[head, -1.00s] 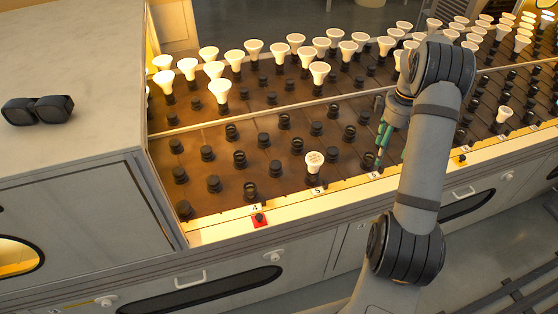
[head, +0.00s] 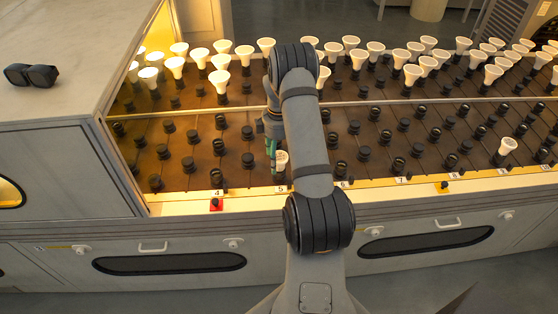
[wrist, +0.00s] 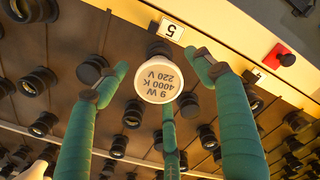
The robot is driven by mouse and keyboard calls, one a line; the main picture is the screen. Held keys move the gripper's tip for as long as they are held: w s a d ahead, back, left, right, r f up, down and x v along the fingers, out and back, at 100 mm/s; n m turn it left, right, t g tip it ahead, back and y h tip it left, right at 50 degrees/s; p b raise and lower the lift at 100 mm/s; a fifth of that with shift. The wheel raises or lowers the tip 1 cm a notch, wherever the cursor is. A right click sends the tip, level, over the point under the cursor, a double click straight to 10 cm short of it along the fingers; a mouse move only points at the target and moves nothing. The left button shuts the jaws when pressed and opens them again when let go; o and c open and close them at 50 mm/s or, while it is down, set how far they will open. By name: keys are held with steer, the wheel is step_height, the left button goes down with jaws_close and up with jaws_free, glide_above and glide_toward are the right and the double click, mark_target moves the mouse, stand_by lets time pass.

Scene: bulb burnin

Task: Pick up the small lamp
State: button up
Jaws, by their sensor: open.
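A small lamp (head: 281,159) with a white face stands upright in the front row of the dark socket board, near the label 5. In the wrist view its round face (wrist: 157,80) reads 9 W, 4000 K, 220 V. My gripper (wrist: 161,70) has green fingers spread around the lamp, with visible gaps at the left and right tips. A third finger shows below the lamp's face. In the head view my gripper (head: 271,143) is at the lamp, and my arm partly covers this area. The lamp's base is mostly hidden in the wrist view.
Dark sockets (head: 219,147) surround the lamp, many empty. Larger white lamps (head: 220,78) stand in the back rows. Another lamp (head: 507,146) stands in front at the right. A red part (head: 216,204) sits on the front ledge near label 4.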

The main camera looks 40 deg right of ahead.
steer(key=shift+s+f, duration=0.1)
steer(key=shift+f, duration=0.25)
steer(key=shift+c, duration=0.9)
steer(key=c, duration=1.1)
